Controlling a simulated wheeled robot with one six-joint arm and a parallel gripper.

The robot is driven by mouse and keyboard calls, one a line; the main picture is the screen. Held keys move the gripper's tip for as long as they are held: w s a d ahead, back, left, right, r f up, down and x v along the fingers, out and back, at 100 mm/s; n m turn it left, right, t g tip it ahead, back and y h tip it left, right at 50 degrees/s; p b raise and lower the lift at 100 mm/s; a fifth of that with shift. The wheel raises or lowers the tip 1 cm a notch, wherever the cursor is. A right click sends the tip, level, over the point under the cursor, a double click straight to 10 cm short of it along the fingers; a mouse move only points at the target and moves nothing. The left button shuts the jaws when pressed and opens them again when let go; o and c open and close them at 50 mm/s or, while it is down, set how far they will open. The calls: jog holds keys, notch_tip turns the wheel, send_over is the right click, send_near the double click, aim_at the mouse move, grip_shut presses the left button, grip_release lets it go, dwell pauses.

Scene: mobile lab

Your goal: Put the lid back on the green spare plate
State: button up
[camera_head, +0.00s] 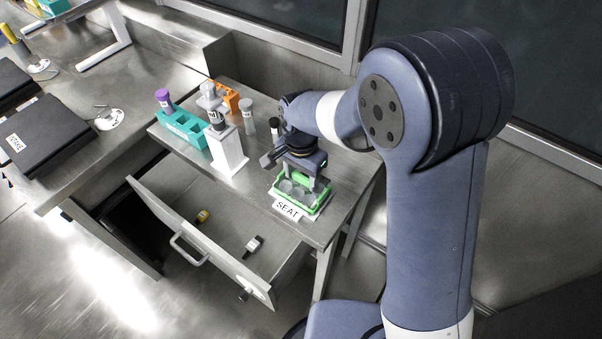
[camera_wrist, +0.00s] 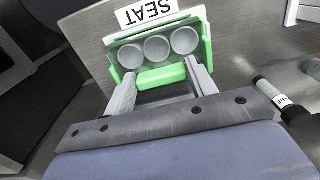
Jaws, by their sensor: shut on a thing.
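The green spare plate (camera_head: 319,206) lies on the small metal table behind a white SEAT label (camera_head: 288,208). It also shows in the wrist view (camera_wrist: 163,77), with several round grey wells in it. My gripper (camera_head: 302,180) points down over the plate. Its two fingers (camera_wrist: 161,70) stand either side of a clear, greyish lid (camera_wrist: 127,55), shut on it. The lid is over the wells, lined up closely with the plate. I cannot tell whether it rests fully on the plate's rim. My fingers hide part of the plate's sides.
Left of the plate stand a white pedestal device (camera_head: 228,150), a teal rack (camera_head: 181,129) with a purple-capped tube, and an orange rack (camera_head: 224,95). An open drawer (camera_head: 215,245) juts out below the table front.

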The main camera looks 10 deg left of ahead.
aim_at(301, 178)
jog(key=shift+f+b, duration=0.5)
jog(key=shift+f, duration=0.3)
jog(key=o, duration=1)
jog(key=shift+o, duration=0.2)
notch_tip(301, 178, up, 11)
jog(key=shift+f, duration=0.1)
notch_tip(301, 178, down, 11)
jog(key=shift+r, duration=0.15)
jog(key=shift+r+p, duration=0.4)
jog(key=shift+r, duration=0.15)
